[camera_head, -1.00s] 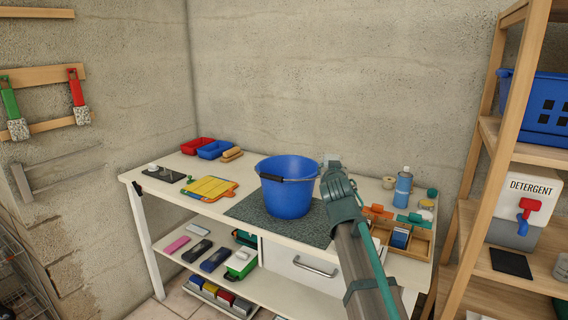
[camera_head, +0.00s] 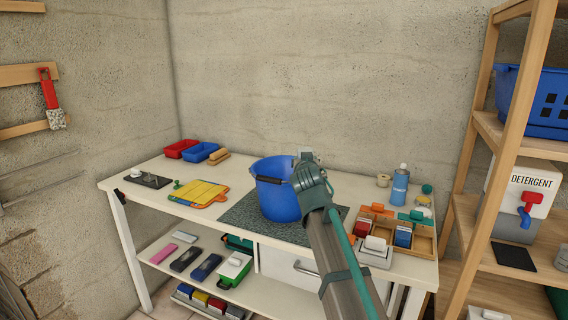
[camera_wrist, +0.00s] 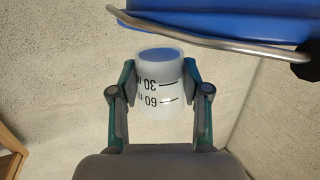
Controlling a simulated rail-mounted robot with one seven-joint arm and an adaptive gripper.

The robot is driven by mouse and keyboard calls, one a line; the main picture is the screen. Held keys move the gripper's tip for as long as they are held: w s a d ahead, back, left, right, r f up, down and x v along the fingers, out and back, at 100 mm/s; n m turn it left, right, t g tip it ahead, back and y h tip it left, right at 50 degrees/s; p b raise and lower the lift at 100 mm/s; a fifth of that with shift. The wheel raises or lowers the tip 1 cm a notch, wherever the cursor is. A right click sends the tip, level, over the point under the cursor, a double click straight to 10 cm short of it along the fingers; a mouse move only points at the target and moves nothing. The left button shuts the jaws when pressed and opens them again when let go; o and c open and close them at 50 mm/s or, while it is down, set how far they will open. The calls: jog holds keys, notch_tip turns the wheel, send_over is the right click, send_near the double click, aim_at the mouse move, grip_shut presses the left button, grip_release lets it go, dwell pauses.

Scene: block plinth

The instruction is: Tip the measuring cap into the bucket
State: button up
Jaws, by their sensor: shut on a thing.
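The blue bucket (camera_head: 276,200) stands upright on a dark grey mat (camera_head: 240,213) on the white bench. My gripper (camera_head: 307,165) is at the bucket's right rim in the head view and covers part of that side. In the wrist view my gripper (camera_wrist: 158,75) is shut on the white measuring cap (camera_wrist: 152,115), one finger on each side. The cap has black 30 and 60 marks, which appear upside down, and a blue oval shows at its upper end. The bucket (camera_wrist: 230,18) and its metal handle show just above the cap. The bucket's inside is hidden there.
Right of my arm are a wooden organiser (camera_head: 423,240), a blue bottle (camera_head: 400,187) and small jars. Yellow boards (camera_head: 199,193) and red and blue trays (camera_head: 200,152) lie left of the bucket. A shelf with a detergent container (camera_head: 528,200) stands at right.

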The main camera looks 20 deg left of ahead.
jog(key=shift+a+r+p, duration=0.1)
jog(key=shift+r+p, duration=0.1)
jog(key=shift+p, duration=0.2)
jog(key=shift+w+a+n+g+p, duration=0.15)
jog(key=shift+a+n+g+p, duration=0.2)
jog(key=shift+p, duration=0.65)
jog(key=p, duration=0.2)
jog(key=a+f+n+g+h+p, duration=0.1)
jog(key=p, duration=0.1)
jog(key=shift+w+a+f+n+h, duration=0.1)
jog(key=shift+w+a+n+h, duration=0.05)
jog(key=shift+w+n+h, duration=0.15)
jog(key=p, duration=0.2)
jog(key=a+n+g+h+p, duration=0.1)
jog(key=p, duration=0.1)
jog(key=a+n+h+p, duration=0.1)
jog(key=p, duration=0.1)
jog(key=shift+w+a+f+g+p, duration=0.25)
jog(key=shift+w+f+g+p, duration=0.05)
jog(key=shift+w+g+p, duration=0.05)
jog(key=shift+a+r+n+h+p, duration=0.2)
jog(key=shift+r+n+h+p, duration=0.2)
jog(key=shift+p, duration=1.15)
jog(key=shift+w+a+r+n+g+h+p, duration=0.1)
jog(key=shift+r+n+g+h+p, duration=0.75)
jog(key=shift+p, duration=1.9)
dwell(0.7)
